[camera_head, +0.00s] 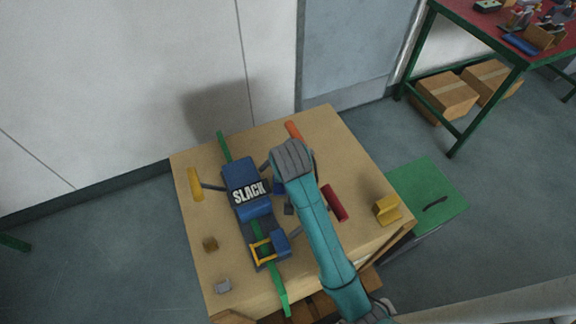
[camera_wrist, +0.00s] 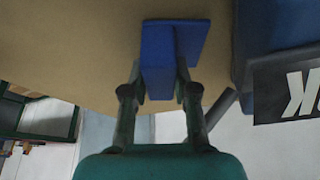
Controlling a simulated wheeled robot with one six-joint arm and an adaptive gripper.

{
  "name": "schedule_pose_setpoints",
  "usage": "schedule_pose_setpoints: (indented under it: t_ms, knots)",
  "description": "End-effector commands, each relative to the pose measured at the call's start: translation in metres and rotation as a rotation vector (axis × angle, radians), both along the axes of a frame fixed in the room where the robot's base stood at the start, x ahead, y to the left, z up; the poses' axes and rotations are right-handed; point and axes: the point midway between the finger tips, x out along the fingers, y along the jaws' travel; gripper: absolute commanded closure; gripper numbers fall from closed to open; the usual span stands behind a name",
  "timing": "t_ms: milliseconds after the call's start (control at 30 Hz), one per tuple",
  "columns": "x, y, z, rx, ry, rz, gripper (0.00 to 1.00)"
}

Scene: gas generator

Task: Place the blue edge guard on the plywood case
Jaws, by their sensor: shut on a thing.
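The blue edge guard (camera_wrist: 158,48) is an L-shaped piece between the fingers of my gripper (camera_wrist: 160,88) in the wrist view. My gripper is shut on it. In the head view only a bit of blue (camera_head: 280,187) shows beside my wrist, and the fingers are mostly hidden. The plywood case (camera_head: 347,165) is the tan box below, and its tan top (camera_wrist: 70,45) fills the upper left of the wrist view. The guard is over the case top, just right of the blue SLACK unit (camera_head: 240,172). I cannot tell if it touches the top.
A green strap (camera_head: 224,147) crosses the case under the SLACK unit. Yellow pieces (camera_head: 195,184) (camera_head: 387,210), a dark red bar (camera_head: 334,203), an orange bar (camera_head: 293,130) and small blocks (camera_head: 223,285) lie on top. A green-topped box (camera_head: 420,190) stands right.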

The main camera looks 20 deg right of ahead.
Motion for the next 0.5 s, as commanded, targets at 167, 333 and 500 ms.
schedule_pose_setpoints:
  t_ms: [167, 333, 500]
  knots:
    - [-0.0046, 0.0016, -0.0044, -0.001, -0.001, 0.001, 1.0]
    - [-0.0043, 0.0015, -0.0046, 0.0, -0.001, 0.0, 1.0]
    - [-0.0041, 0.0014, -0.0068, 0.0, -0.001, 0.0, 0.57]
